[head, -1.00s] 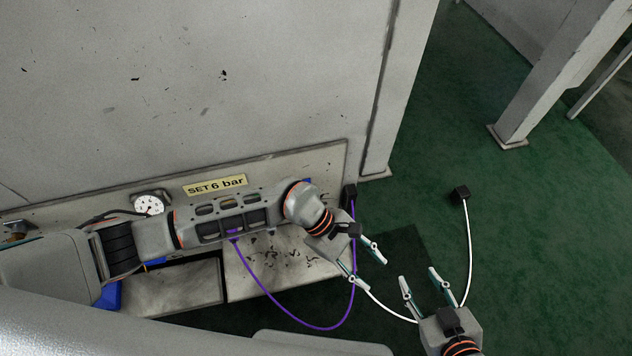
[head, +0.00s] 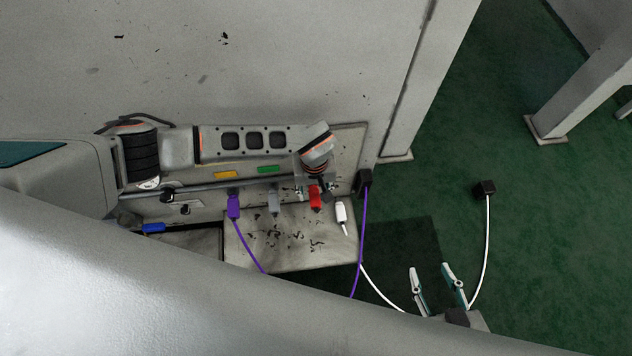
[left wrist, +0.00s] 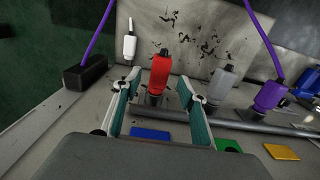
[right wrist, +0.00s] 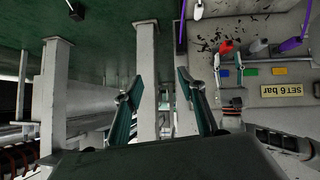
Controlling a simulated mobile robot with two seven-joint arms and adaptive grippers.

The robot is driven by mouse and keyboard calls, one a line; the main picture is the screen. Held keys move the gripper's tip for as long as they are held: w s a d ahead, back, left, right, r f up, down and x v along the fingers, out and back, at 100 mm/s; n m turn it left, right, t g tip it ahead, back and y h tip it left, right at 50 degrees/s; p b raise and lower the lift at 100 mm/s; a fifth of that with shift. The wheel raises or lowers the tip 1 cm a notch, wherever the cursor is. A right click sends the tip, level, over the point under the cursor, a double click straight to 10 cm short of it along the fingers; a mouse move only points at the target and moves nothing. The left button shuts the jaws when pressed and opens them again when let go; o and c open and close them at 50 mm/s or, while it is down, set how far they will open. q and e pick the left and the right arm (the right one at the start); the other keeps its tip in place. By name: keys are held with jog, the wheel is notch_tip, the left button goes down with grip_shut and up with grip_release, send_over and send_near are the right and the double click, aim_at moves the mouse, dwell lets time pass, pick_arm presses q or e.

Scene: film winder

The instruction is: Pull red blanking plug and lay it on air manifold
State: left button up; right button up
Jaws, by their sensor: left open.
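The red blanking plug (head: 315,196) is upright in the row on a grey pipe-like rail (head: 215,186), which looks like the air manifold. My left gripper (head: 315,188) is over it, partly hiding it in the head view. In the left wrist view the red plug (left wrist: 160,72) stands between the spread fingers of the left gripper (left wrist: 157,88), apart from both. The left gripper is open and empty. My right gripper (head: 432,268) is open and empty, out to the right over the green floor; its spread fingers also show in the right wrist view (right wrist: 159,78).
Neighbouring connectors are purple (head: 234,205), grey (head: 274,201) and white (head: 341,212), some with hanging cables. A black block (head: 364,182) is at the right end. A stained plate (head: 290,250) lies below the rail, and a grey panel (head: 250,60) is behind.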

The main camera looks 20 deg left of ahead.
aim_at(315, 196)
pick_arm(q)
jog(key=shift+s+f, duration=0.25)
jog(key=shift+f, duration=0.8)
jog(key=shift+w+f+b, duration=0.1)
jog(key=shift+f+b, duration=0.3)
jog(key=shift+f, duration=0.4)
jog(key=shift+w, duration=0.15)
grip_shut()
jog(key=c, duration=0.8)
grip_release()
grip_shut()
pick_arm(e)
jog(key=shift+w+a+r, duration=0.4)
jog(key=shift+a, duration=0.1)
